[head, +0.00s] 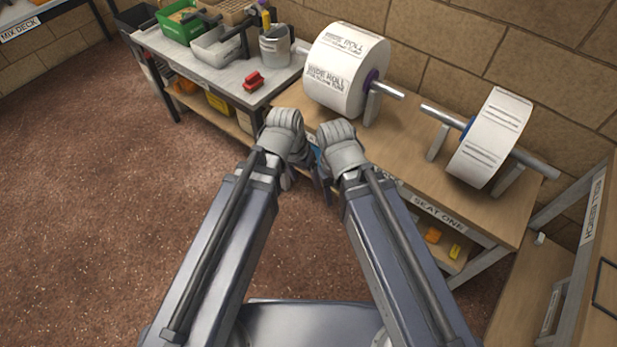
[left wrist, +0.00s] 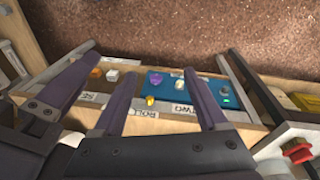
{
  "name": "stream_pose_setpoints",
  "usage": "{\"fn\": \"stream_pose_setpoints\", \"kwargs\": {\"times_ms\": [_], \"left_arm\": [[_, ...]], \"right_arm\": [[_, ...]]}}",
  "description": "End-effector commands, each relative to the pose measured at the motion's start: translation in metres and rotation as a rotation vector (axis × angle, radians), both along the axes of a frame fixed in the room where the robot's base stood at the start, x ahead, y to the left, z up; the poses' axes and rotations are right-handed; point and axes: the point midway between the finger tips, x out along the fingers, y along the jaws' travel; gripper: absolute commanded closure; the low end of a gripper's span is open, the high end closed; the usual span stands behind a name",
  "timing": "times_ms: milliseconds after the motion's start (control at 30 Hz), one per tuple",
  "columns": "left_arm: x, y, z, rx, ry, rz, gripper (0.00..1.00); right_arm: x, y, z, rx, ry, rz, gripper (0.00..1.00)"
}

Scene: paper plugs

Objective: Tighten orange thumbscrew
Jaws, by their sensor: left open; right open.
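No thumbscrew can be made out with certainty. A small orange piece (head: 433,235) sits on the shelf under the bench in the head view; an orange piece (left wrist: 95,72) at the left of the left wrist view may be the same one. My left gripper (left wrist: 140,66) is open and empty, its dark fingers spread above the bench shelf area. My right gripper (head: 327,188) points down beside the bench's front edge, its fingers mostly hidden by my wrist.
The wooden bench (head: 400,152) carries a wide paper roll (head: 338,88) and a narrower roll (head: 480,150) on metal bars. A grey table (head: 215,78) at left holds bins and a red clamp-like tool (head: 253,81). A blue mat (left wrist: 205,104) holds several small pieces. Floor at left is clear.

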Motion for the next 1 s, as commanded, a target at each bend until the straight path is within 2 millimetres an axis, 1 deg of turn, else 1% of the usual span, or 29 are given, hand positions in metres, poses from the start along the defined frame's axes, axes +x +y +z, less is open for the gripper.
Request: {"fn": "stream_pose_setpoints", "kwargs": {"times_ms": [33, 167, 200, 267, 300, 467, 500, 667, 700, 767, 900, 1000], "left_arm": [[0.011, -0.003, -0.038, -0.037, -0.02, -0.009, 0.25], [0.035, -0.011, -0.078, -0.136, -0.082, -0.042, 0.25], [0.043, -0.014, -0.09, -0.165, -0.104, -0.05, 0.25], [0.054, -0.016, -0.108, -0.207, -0.138, -0.061, 0.25], [0.062, -0.018, -0.119, -0.235, -0.161, -0.069, 0.25], [0.094, -0.019, -0.162, -0.334, -0.265, -0.085, 0.25], [0.102, -0.019, -0.173, -0.356, -0.291, -0.088, 0.25], [0.135, -0.013, -0.212, -0.438, -0.409, -0.089, 0.25], [0.144, -0.011, -0.222, -0.456, -0.44, -0.087, 0.25], [0.156, -0.007, -0.236, -0.48, -0.486, -0.083, 0.25], [0.184, 0.006, -0.267, -0.529, -0.598, -0.066, 0.25], [0.202, 0.018, -0.286, -0.553, -0.674, -0.051, 0.25]], "right_arm": [[0.0, 0.0, -0.039, 0.0, 0.0, 0.0, 0.5], [0.0, 0.0, -0.087, -0.001, -0.001, 0.0, 0.5], [0.0, 0.0, -0.101, 0.0, -0.002, 0.0, 0.5], [0.0, 0.0, -0.123, 0.0, -0.002, 0.0, 0.5], [0.0, 0.0, -0.138, 0.0, -0.002, 0.0, 0.5], [0.001, 0.0, -0.196, -0.001, -0.003, 0.0, 0.5], [0.001, 0.0, -0.211, -0.001, -0.003, 0.0, 0.5], [0.001, 0.0, -0.27, -0.001, -0.004, 0.0, 0.5], [0.001, 0.0, -0.284, 0.0, -0.005, 0.001, 0.5], [0.001, 0.0, -0.306, 0.0, -0.005, 0.001, 0.5], [0.001, 0.0, -0.357, -0.001, -0.007, 0.001, 0.5], [0.001, 0.0, -0.389, -0.001, -0.006, 0.002, 0.5]]}}
